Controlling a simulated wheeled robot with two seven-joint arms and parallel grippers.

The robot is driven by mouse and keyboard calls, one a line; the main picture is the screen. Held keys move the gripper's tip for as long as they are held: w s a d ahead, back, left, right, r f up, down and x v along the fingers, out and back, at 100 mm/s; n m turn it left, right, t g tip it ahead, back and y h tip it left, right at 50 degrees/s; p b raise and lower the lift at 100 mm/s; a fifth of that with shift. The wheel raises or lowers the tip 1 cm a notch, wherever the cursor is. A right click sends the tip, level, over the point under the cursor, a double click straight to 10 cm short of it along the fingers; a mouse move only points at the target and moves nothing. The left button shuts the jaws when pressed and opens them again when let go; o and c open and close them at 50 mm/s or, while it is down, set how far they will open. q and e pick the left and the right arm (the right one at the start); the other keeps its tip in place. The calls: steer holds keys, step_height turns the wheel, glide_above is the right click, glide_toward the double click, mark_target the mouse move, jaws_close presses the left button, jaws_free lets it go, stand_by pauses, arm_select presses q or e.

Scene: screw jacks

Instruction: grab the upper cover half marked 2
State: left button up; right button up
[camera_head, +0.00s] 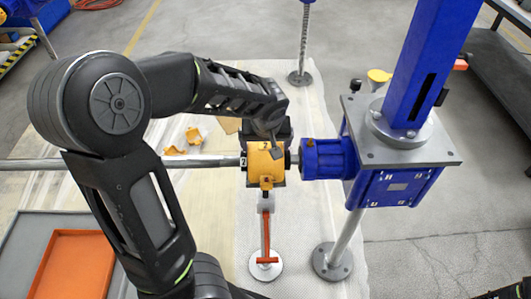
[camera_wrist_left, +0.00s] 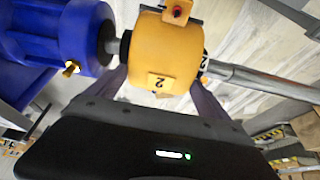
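The yellow upper cover half marked 2 (camera_head: 257,160) sits around the horizontal shaft, left of the blue gearbox. It fills the top middle of the left wrist view (camera_wrist_left: 160,50), with a "2" label on its face and another at its right edge. My left gripper (camera_head: 268,140) is at the cover, partly hidden by its own wrist. In the left wrist view its two fingers (camera_wrist_left: 160,93) are spread apart, one toward each side of the cover. Their tips are partly hidden, and contact is not clear. My right gripper is not in view.
A blue gearbox (camera_head: 325,160) joins the blue screw jack (camera_head: 395,187) on the right. The steel shaft (camera_head: 205,161) runs left. An orange-handled stand (camera_head: 266,235) is below the cover. Small yellow pieces (camera_head: 194,135) lie on the mat. An orange tray (camera_head: 75,270) is lower left.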

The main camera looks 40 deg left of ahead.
mark_target(266, 147)
arm_select(q)
steer(key=c, duration=1.2)
steer(key=shift+c, duration=0.2)
step_height(266, 147, up, 10)
stand_by(0.5)
